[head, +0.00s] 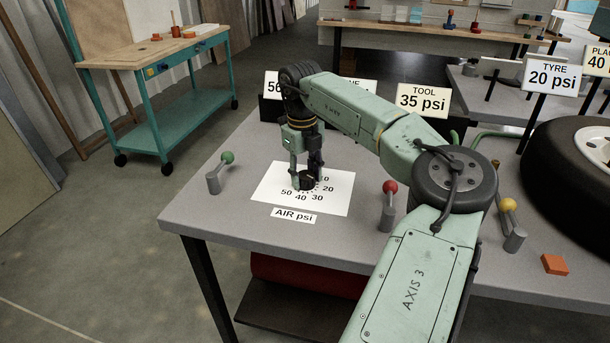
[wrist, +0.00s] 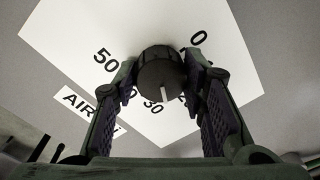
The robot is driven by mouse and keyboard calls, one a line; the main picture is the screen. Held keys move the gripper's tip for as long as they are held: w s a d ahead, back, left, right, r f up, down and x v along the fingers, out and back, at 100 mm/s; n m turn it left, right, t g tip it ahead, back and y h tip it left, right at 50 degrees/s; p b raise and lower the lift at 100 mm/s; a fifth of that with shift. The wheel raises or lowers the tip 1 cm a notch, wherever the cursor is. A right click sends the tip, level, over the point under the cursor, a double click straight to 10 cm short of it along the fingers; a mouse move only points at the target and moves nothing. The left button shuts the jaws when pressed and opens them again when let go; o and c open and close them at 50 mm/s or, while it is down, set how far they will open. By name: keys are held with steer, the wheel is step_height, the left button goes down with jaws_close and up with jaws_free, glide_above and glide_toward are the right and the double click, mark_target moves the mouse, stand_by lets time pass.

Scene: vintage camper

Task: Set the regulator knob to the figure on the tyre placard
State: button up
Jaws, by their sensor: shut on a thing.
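The regulator knob (head: 306,182) is a dark round knob on a white dial sheet (head: 335,203) marked "AIR psi". My gripper (head: 304,174) reaches down from above and is shut on it. In the wrist view, the knob (wrist: 158,72) sits between both fingers. Its white pointer mark aims down and slightly right, just right of the 30. The 50 and a 0 also show there; the fingers hide other figures. In the head view the dial shows 10, 20, 30, 40 and 50. The tyre placard (head: 551,76) reads "TYRE 20 psi".
Other placards read "TOOL 35 psi" (head: 423,100) and, partly cut off, 40; two behind my arm are partly hidden. Green (head: 227,158), red (head: 389,187) and yellow (head: 508,204) ball levers flank the dial. A tyre (head: 565,165) and orange block (head: 555,264) lie right.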

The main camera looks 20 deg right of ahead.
mark_target(303, 174)
steer(key=m, duration=0.6)
steer(key=shift+b, duration=0.3)
steer(key=m, duration=0.6)
steer(key=shift+g, duration=0.3)
steer(key=shift+m, duration=0.3)
steer(key=o, duration=1.2)
steer(key=shift+r, duration=0.1)
steer(key=r, duration=1.1)
steer(key=shift+w+a+r, duration=0.15)
steer(key=shift+w+r, duration=0.1)
steer(key=shift+r, duration=0.15)
